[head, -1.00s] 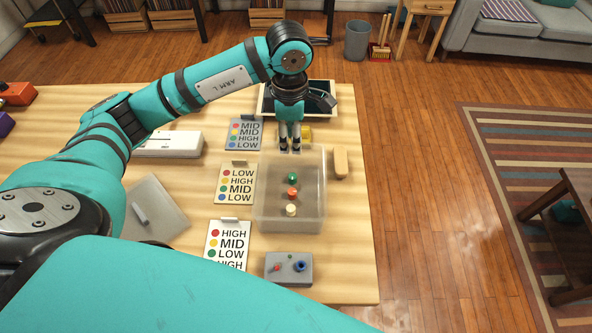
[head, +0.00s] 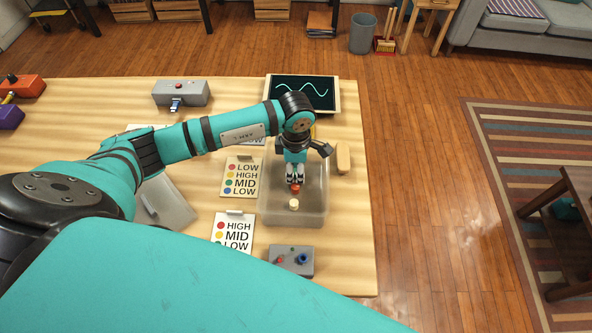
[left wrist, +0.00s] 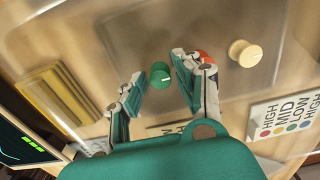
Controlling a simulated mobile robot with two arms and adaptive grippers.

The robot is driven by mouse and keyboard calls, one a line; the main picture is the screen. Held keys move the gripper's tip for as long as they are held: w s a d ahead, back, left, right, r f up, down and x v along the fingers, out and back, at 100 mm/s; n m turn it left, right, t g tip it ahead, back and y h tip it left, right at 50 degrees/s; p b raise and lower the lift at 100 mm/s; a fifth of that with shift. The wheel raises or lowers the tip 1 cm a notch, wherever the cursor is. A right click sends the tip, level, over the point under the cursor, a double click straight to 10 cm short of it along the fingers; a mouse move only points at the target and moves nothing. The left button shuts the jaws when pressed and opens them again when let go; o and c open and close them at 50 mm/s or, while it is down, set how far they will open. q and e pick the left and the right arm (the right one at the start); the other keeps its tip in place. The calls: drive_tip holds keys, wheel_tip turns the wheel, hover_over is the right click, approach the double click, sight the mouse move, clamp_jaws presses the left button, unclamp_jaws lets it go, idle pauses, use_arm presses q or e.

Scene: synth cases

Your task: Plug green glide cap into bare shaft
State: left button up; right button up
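The green glide cap (left wrist: 160,76) lies in the translucent bin (head: 263,205); in the head view my gripper hides it. My left gripper (head: 295,184) points down over the bin. In the left wrist view its fingers (left wrist: 158,88) are apart, with the green cap showing in the gap between them and nothing held. A red cap (head: 294,191) and a cream cap (head: 294,204) are in the same bin. The grey box (head: 292,270) in front of the bin carries a blue cap (head: 302,258) and a small red cap (head: 279,260); its bare shaft is too small to make out. My right gripper is not in view.
Cards with coloured dots, one reading HIGH MID LOW (head: 232,236), stand left of the bin. A wooden block (head: 343,158) lies to its right. A screen with a wave (head: 305,92) stands behind. The table's right edge is close to the bin.

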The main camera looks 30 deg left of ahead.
use_arm(q)
drive_tip(key=shift+c, duration=0.3)
drive_tip(key=c, duration=0.5)
drive_tip(key=shift+o, duration=0.2)
